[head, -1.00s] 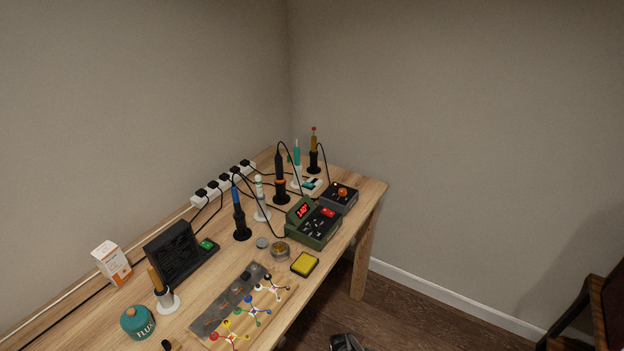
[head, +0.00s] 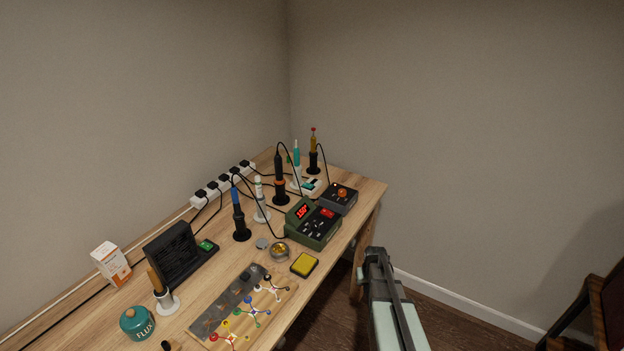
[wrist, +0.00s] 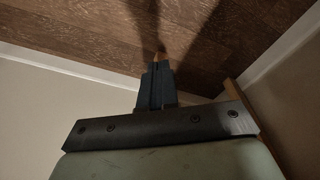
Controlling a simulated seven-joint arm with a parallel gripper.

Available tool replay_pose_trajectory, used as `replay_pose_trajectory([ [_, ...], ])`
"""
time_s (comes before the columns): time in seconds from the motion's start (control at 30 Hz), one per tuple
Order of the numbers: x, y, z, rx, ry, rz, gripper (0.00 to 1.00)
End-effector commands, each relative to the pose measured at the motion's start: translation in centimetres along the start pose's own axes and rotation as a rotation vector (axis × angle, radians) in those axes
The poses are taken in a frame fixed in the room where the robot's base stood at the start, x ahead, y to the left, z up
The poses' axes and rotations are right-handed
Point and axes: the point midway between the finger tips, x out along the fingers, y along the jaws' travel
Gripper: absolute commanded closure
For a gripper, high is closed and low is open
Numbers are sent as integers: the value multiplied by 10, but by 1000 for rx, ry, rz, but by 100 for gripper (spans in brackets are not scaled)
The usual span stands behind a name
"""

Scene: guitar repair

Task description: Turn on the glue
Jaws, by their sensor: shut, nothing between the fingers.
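I cannot tell for certain which item is the glue. Several pen-like tools stand in holders at the back of the bench: a teal one (head: 296,158) in a white stand, an amber one (head: 313,143) with a red tip in a black stand, and a white one (head: 259,190). A small white and teal unit (head: 311,184) and a dark grey box (head: 339,197) with an orange knob (head: 342,193) lie near them. My gripper (head: 375,250) is shut and empty, off the bench's right edge. The wrist view shows its fingers together (wrist: 157,68) above the floor.
A green station (head: 312,226) with a red display stands near the bench's right edge. A yellow sponge (head: 304,264), a round tin (head: 280,251) and a wooden board (head: 264,322) lie in front. A power strip (head: 222,185) runs along the wall. A chair (head: 598,310) stands at far right.

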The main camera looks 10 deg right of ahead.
Motion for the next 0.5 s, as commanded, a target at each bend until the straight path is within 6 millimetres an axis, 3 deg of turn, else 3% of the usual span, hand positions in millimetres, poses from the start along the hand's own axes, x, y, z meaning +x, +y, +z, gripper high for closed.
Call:
replay_pose_trajectory([
  [0.03, -8, 12, -22, 10, 31, 5, 100],
  [0.1, -20, 27, -44, 20, 69, 13, 100],
  [0.5, -107, 113, -161, 59, 273, 65, 100],
])
